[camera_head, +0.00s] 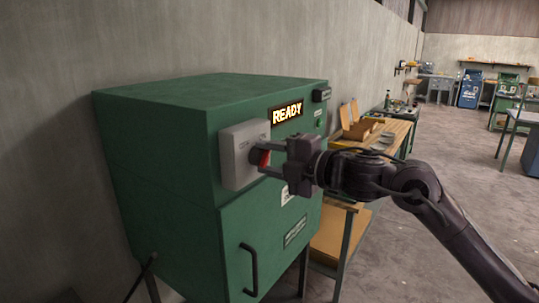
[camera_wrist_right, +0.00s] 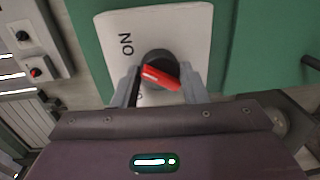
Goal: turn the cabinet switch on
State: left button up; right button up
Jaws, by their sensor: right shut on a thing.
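The green cabinet (camera_head: 165,165) stands against the wall, with a lit READY sign on its front. Its grey switch plate (camera_head: 237,150) carries a round black knob with a red handle (camera_head: 264,158). In the right wrist view the red handle (camera_wrist_right: 160,78) lies slightly tilted on the black knob, below the "ON" lettering on the pale plate (camera_wrist_right: 185,25). My right gripper (camera_head: 268,158) reaches in from the right, its fingers on either side of the switch and closed on it; the fingers also show in the right wrist view (camera_wrist_right: 160,85). My left gripper is not in view.
Below the switch is a cabinet door with a black handle (camera_head: 249,270). A wooden workbench (camera_head: 400,130) with boxes and plates stands just beyond the cabinet.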

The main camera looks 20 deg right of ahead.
jog(key=shift+m+p, duration=0.3)
jog(key=shift+m, duration=0.7)
jog(key=o, duration=0.9)
jog(key=shift+o, duration=0.2)
jog(key=shift+s+d+f+b, duration=0.1)
jog(key=shift+s+d+b, duration=0.15)
jog(key=shift+d+b, duration=0.05)
jog(key=b+v, duration=0.4)
jog(key=v, duration=0.3)
